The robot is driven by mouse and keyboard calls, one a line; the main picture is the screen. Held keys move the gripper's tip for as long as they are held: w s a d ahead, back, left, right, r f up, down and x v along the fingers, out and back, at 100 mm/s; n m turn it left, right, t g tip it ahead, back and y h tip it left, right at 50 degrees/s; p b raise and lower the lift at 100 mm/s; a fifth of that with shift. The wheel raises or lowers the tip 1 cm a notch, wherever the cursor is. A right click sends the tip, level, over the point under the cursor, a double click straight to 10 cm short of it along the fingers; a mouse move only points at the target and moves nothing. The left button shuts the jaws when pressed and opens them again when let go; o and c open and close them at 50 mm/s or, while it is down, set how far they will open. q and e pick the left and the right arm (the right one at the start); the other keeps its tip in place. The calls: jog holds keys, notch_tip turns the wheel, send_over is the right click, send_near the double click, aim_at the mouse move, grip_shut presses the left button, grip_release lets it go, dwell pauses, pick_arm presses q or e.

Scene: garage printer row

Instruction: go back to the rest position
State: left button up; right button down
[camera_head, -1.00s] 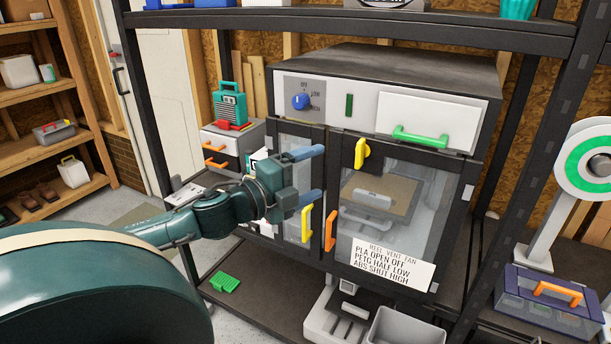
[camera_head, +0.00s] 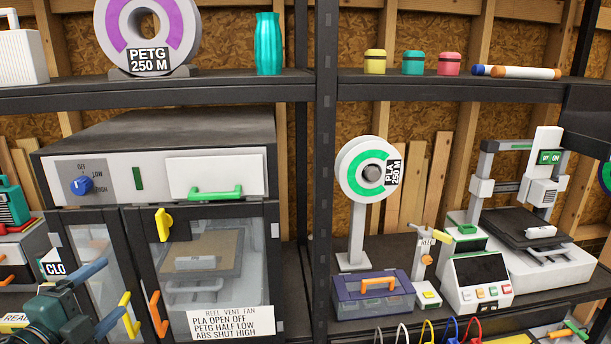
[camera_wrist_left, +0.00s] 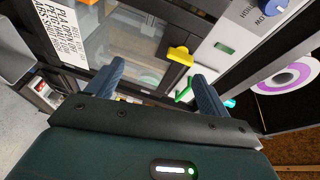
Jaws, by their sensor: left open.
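My left gripper (camera_head: 101,296) shows at the lower left of the head view, in front of the enclosed printer cabinet (camera_head: 157,187). Its two blue fingers are spread apart with nothing between them. In the left wrist view the gripper (camera_wrist_left: 157,88) is also open and empty, with the cabinet's glass door and yellow latch (camera_wrist_left: 180,55) beyond the fingers. Whether the fingers touch the cabinet cannot be told from the head view, but no contact shows. My right gripper is not in view.
A black shelf post (camera_head: 325,170) stands right of the cabinet. A lidded box (camera_head: 345,307), a PLA spool (camera_head: 352,185) and an open printer (camera_head: 560,270) fill the shelf beyond it. A PETG spool (camera_head: 184,20) and a teal vase (camera_head: 268,45) stand on the upper shelf.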

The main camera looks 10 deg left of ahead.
pick_arm(q)
jog(key=s+d+f+n+g+y, duration=0.1)
jog(key=s+f+n, duration=0.15)
jog(key=f, duration=0.35)
jog(key=s+f+n+g+y, duration=0.1)
jog(key=s+f+n, duration=0.15)
jog(key=f, duration=0.45)
jog(key=s+d+f+n+g+h, duration=0.1)
jog(key=s+d+f+n+g, duration=0.2)
jog(key=d+f, duration=0.8)
jog(key=s+f+n, duration=0.1)
jog(key=s+n, duration=0.1)
jog(key=n, duration=0.1)
jog(key=shift+s+f+n+g, duration=0.3)
jog(key=shift+s+f+n, duration=0.05)
jog(key=shift+n, duration=0.05)
jog(key=s+d+f+n, duration=0.1)
jog(key=d, duration=0.3)
jog(key=s+d+f+n+g+h, duration=0.1)
jog(key=d, duration=0.2)
jog(key=s+d+f+n+h, duration=0.1)
jog(key=d+f, duration=0.1)
jog(key=d, duration=0.2)
jog(key=shift+s+d+f, duration=0.1)
jog(key=shift+s+d, duration=0.2)
jog(key=shift+c, duration=0.3)
